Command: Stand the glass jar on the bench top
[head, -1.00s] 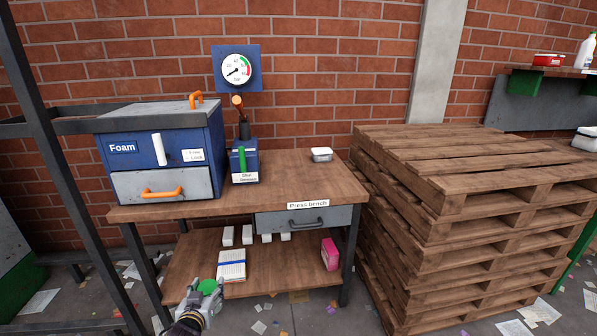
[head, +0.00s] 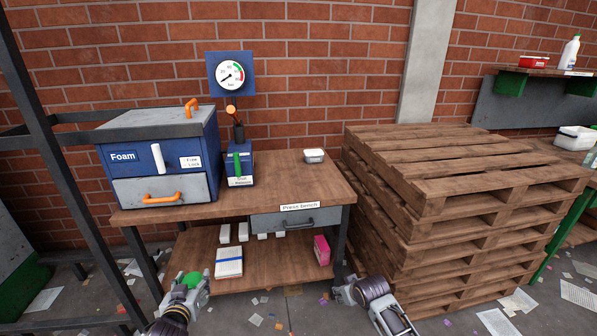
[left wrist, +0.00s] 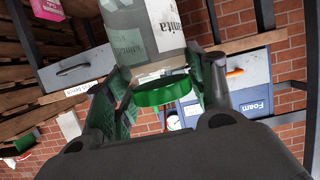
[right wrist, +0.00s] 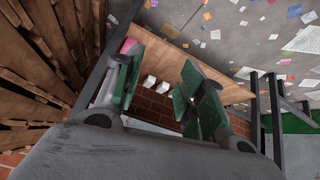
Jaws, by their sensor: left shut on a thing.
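The glass jar (left wrist: 145,35) is clear, with a printed label and a green lid (left wrist: 162,92). In the left wrist view it is between the fingers of my left gripper (left wrist: 160,85), which is shut on it. In the head view the green lid (head: 192,279) shows at my left gripper (head: 190,288), low in front of the bench; most of the jar is hidden there. The bench top (head: 265,185) of the press bench is above and beyond it. My right gripper (head: 345,292) is at the bench's lower right; the right wrist view shows its fingers (right wrist: 158,85) apart and empty.
A blue Foam box (head: 160,155), a small blue box with a green lever (head: 239,170) and a white tub (head: 314,156) stand on the bench. Its middle and front right are clear. The lower shelf (head: 275,265) holds several boxes. A pallet stack (head: 450,220) stands right.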

